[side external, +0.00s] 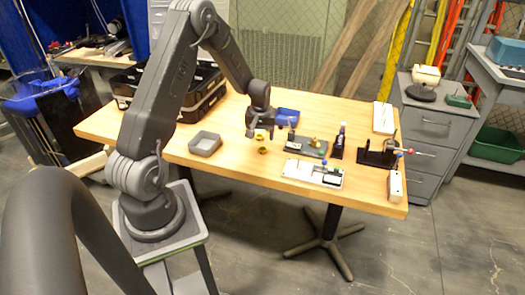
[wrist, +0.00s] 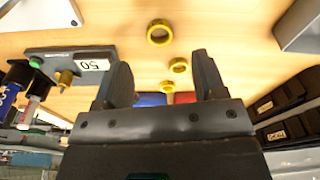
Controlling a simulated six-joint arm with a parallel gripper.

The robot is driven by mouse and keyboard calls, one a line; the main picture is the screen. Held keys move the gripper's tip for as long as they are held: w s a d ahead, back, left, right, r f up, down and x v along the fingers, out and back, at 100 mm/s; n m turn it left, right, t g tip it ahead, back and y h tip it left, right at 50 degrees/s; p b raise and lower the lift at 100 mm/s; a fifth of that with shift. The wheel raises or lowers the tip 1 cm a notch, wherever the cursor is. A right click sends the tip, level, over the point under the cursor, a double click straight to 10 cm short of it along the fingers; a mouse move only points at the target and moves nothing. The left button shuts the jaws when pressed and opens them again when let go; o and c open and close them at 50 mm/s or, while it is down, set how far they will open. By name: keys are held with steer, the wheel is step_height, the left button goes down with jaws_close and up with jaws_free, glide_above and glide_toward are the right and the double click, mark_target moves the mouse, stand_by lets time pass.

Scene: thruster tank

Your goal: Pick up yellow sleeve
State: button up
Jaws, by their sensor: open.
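Several yellow ring-shaped sleeves lie on the wooden table: in the wrist view a larger-looking one (wrist: 159,32), a second one (wrist: 179,65) and a third one (wrist: 168,86) run in a rough line. In the side view one yellow sleeve (side external: 262,150) lies on the table just in front of my gripper (side external: 258,131), and more yellow shows right under the fingers. In the wrist view my gripper (wrist: 161,62) has its two fingers well apart. Nothing is between them in contact; the sleeves appear beyond the tips.
A grey tray (side external: 205,144) stands left of the sleeves. A blue bin (side external: 287,116) lies behind my gripper; a red one (wrist: 185,98) shows in the wrist view. A dark fixture plate (side external: 306,147) and a white plate (side external: 312,174) are to the right. The front table area is clear.

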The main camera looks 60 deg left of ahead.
mark_target(262, 151)
steer(key=f, duration=0.2)
steer(key=a+f, duration=0.1)
steer(key=f, duration=0.2)
steer(key=w+f, duration=0.1)
steer(key=f, duration=0.1)
steer(key=shift+a+f, duration=0.15)
steer(key=c, duration=1)
steer(key=shift+r, duration=0.65)
step_height(262, 151, up, 3)
steer(key=shift+f, duration=0.1)
steer(key=s+a+r, duration=0.5)
steer(key=s+r, duration=0.2)
steer(key=s, duration=0.3)
steer(key=shift+s, duration=0.3)
